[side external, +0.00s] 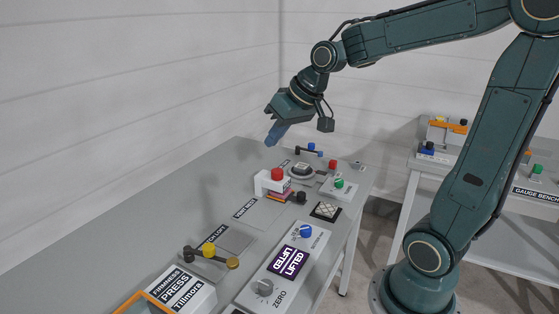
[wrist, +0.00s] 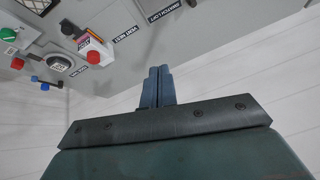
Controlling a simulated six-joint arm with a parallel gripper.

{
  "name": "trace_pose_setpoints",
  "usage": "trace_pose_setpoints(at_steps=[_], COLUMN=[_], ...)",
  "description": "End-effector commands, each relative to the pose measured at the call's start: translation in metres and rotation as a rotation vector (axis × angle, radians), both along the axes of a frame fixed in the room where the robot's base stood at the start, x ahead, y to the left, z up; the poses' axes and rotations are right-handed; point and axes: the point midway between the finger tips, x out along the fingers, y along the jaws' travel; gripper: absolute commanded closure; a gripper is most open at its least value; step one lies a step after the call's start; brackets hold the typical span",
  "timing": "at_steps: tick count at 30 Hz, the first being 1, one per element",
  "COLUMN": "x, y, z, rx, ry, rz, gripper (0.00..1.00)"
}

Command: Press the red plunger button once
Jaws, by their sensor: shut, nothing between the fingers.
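A red plunger button (side external: 277,174) stands up from a white box (side external: 263,184) near the middle of the bench in the side view. The same red button shows in the wrist view (wrist: 93,57), left of my fingers. My gripper (side external: 272,140) is shut and empty, with its blue fingers together. It hangs in the air above and behind the button in the side view, clearly apart from it. In the wrist view my gripper (wrist: 159,70) points toward a bare part of the grey bench. A second, smaller red piece (side external: 333,164) sits farther back on the bench.
Close around the white box are a green button (side external: 339,184), a black knob (side external: 300,197) and a blue-ended handle (side external: 311,147). A yellow-knobbed lever (side external: 209,249) and a dial panel (side external: 264,287) lie nearer the camera. The bench's left side (side external: 180,190) is bare.

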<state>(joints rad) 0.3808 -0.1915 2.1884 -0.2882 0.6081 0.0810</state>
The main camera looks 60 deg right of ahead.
Motion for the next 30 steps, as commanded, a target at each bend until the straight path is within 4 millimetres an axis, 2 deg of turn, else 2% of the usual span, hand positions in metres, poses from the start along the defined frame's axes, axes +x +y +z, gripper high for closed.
trace_pose_setpoints(at_steps=[6,15,24,30], x=[0.034,0.073,0.099,0.110], y=[-0.034,-0.087,-0.148,-0.188], z=[-0.012,-0.034,-0.063,-0.085], rx=[0.052,0.129,0.211,0.266], ry=[-0.020,-0.063,-0.116,-0.157], rz=[-0.057,-0.137,-0.225,-0.285], gripper=[1.00,1.00,1.00,1.00])
